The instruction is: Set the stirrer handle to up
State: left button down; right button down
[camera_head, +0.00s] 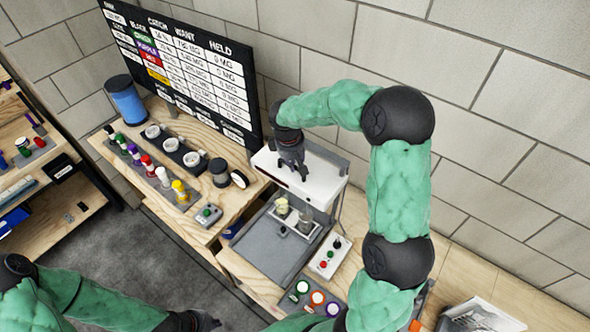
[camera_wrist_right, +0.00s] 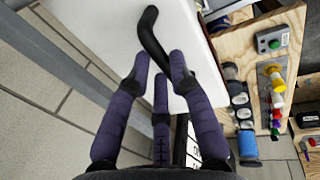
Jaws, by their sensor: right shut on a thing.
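The stirrer handle (camera_wrist_right: 148,30) is a black bent bar on a white housing, seen in the right wrist view. It runs from the top of that view down between my purple fingers. My right gripper (camera_wrist_right: 161,68) is closed around its lower part, and the fingers partly hide it. In the head view my right gripper (camera_head: 298,172) is at the white housing (camera_head: 318,192), and the handle cannot be made out clearly there. I cannot tell whether the handle is up. My left gripper (camera_head: 200,320) is low at the bottom edge, with its fingers too small to read.
Below the housing are small cups (camera_head: 306,215) on a grey tray (camera_head: 262,247). A white button box (camera_head: 330,257) stands right of them. A black chart board (camera_head: 195,60) stands behind, against the block wall.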

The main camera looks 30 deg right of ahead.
jog(key=shift+w+d+r, duration=0.1)
jog(key=shift+w+r, duration=0.05)
jog(key=shift+r, duration=0.45)
jog(key=c, duration=1.1)
grip_release()
notch_tip(320, 180, up, 12)
jog(key=s+a, duration=0.1)
jog(key=a, duration=0.1)
jog(key=shift+a+f, duration=0.15)
jog(key=shift+s, duration=0.1)
